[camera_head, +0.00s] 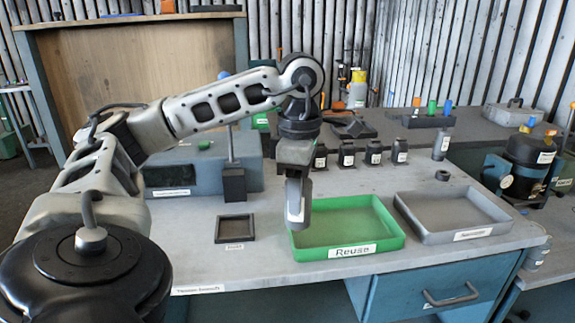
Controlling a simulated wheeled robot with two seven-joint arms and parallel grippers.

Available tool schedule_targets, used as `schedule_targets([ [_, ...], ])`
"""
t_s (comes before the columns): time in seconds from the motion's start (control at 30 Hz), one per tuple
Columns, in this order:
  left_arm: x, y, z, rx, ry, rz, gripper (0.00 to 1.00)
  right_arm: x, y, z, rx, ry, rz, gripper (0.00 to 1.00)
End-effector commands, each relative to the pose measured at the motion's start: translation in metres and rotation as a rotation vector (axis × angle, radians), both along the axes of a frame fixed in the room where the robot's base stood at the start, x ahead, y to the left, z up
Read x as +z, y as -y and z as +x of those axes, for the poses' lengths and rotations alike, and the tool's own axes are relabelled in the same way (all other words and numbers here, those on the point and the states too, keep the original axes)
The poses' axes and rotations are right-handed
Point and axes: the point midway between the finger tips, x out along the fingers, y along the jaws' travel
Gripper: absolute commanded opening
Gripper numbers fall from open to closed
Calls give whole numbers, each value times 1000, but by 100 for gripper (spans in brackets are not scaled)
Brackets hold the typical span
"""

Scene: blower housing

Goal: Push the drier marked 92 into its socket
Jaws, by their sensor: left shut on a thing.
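My left gripper (295,168) points down and is shut on a grey cylinder (306,213) with a white label. The cylinder hangs upright at the left edge of the green tray (399,238) marked "Reuse". Its label is too small to read, so I cannot tell whether it is the drier marked 92. A similar grey cylinder (441,144) with a label stands at the back right of the bench. I cannot make out which thing is the socket. My right gripper is not in view.
A grey tray (483,236) sits right of the green one. A small dark square frame (236,229) lies to the left. Several dark labelled blocks (374,152) line the back. A dark round machine (528,160) stands at the right. The bench front is clear.

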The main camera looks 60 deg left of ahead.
Motion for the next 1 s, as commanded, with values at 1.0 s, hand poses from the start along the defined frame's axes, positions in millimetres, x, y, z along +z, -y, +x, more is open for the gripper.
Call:
schedule_targets([
  [1.0,-271,214,7,-2312,3,-7,11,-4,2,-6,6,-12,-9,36],
])
